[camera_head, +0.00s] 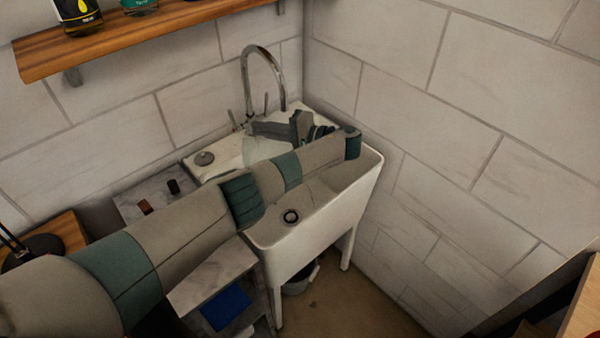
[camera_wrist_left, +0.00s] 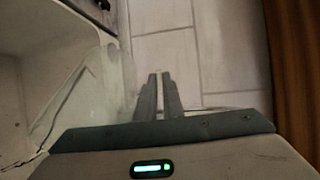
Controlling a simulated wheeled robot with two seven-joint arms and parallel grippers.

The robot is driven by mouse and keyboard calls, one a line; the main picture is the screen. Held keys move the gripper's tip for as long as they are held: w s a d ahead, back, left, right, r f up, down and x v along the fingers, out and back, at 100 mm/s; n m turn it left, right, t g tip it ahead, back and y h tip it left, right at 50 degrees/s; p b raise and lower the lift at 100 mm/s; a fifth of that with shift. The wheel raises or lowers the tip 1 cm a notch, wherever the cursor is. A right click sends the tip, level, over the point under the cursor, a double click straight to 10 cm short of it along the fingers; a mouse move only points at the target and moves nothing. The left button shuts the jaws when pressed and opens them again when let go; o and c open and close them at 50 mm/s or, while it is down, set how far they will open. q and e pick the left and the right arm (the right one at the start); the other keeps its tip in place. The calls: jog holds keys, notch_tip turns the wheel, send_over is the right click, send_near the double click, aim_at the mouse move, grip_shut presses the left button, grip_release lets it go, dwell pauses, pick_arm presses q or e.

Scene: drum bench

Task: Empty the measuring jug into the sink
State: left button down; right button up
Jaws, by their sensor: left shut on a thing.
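My left arm reaches across the white sink (camera_head: 325,205), and my left gripper (camera_head: 256,129) is over its back part, near the tap. The fingers are close together in the left wrist view (camera_wrist_left: 159,78), shut on the measuring jug. The jug is clear and hard to make out: a faint see-through shape (camera_head: 258,150) below the fingers, also beside them in the left wrist view (camera_wrist_left: 118,85). I cannot tell its tilt or whether it holds anything. The sink's drain (camera_head: 291,216) is visible, and the basin around it looks bare. My right gripper is not in view.
A curved metal tap (camera_head: 262,50) rises behind the gripper. A tiled wall (camera_head: 450,110) stands close on the right. A wooden shelf (camera_head: 150,38) with bottles hangs at upper left. A marble-topped unit (camera_head: 212,275) adjoins the sink, and a bucket (camera_head: 300,280) is beneath it.

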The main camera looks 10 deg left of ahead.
pick_arm(q)
jog(key=shift+d+r, duration=0.2)
jog(key=shift+d, duration=0.15)
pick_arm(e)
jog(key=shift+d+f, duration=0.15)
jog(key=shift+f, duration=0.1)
pick_arm(q)
jog(key=shift+w+d+r+y+b, duration=0.2)
jog(key=shift+d+y+b, duration=0.4)
jog(key=shift+b, duration=0.2)
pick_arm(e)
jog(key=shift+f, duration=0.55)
pick_arm(q)
jog(key=shift+d, duration=0.1)
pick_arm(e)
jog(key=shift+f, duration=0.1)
